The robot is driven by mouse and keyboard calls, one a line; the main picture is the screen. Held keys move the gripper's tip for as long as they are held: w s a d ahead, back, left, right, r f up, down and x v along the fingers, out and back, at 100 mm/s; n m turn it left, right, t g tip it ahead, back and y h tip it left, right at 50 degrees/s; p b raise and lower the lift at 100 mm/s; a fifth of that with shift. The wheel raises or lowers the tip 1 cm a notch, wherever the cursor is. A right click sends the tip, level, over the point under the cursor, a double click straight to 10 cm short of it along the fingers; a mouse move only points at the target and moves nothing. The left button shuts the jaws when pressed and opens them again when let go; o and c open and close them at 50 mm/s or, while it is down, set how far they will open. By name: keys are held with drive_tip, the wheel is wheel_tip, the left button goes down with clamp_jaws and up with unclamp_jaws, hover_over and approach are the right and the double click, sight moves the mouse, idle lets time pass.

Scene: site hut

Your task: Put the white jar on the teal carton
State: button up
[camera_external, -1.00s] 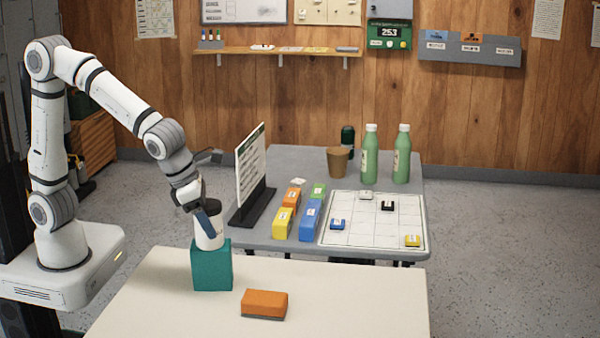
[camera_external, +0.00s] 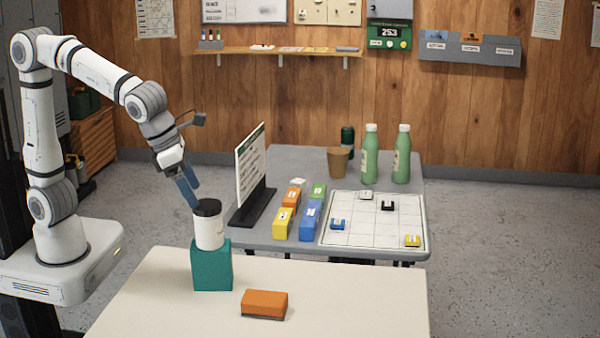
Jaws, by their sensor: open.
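The white jar (camera_external: 209,234) with a black lid stands upright on top of the teal carton (camera_external: 212,268). The carton stands on the pale front table, near its back left edge. My gripper (camera_external: 192,197) is open and empty, just above and to the left of the jar's lid. Its fingers point down toward the lid and look clear of the jar, though the gap is small in this view.
An orange block (camera_external: 264,304) with a dark underside lies on the pale table (camera_external: 340,295) to the right of the carton. Behind, a grey table (camera_external: 300,160) holds a standing board (camera_external: 250,175), coloured boxes, a grid sheet (camera_external: 375,222), a brown cup (camera_external: 338,160) and green bottles (camera_external: 370,158). The pale table's right part is clear.

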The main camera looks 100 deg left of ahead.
drive_tip(key=s+a+f+n+g, duration=0.1)
drive_tip(key=s+a+f+n, duration=0.2)
drive_tip(key=s+n, duration=0.6)
drive_tip(key=s+a+f+n+g+h, duration=0.1)
drive_tip(key=s+a+f+n, duration=0.2)
drive_tip(key=s+n, duration=0.7)
drive_tip(key=a+n, duration=0.1)
drive_tip(key=n, duration=1.2)
drive_tip(key=shift+f, duration=0.2)
drive_tip(key=shift+s, duration=0.1)
drive_tip(key=w+p+v, duration=0.2)
drive_tip(key=p+v, duration=0.7)
drive_tip(key=shift+s+r, duration=0.25)
drive_tip(key=shift+r, duration=0.15)
drive_tip(key=shift+a, duration=0.1)
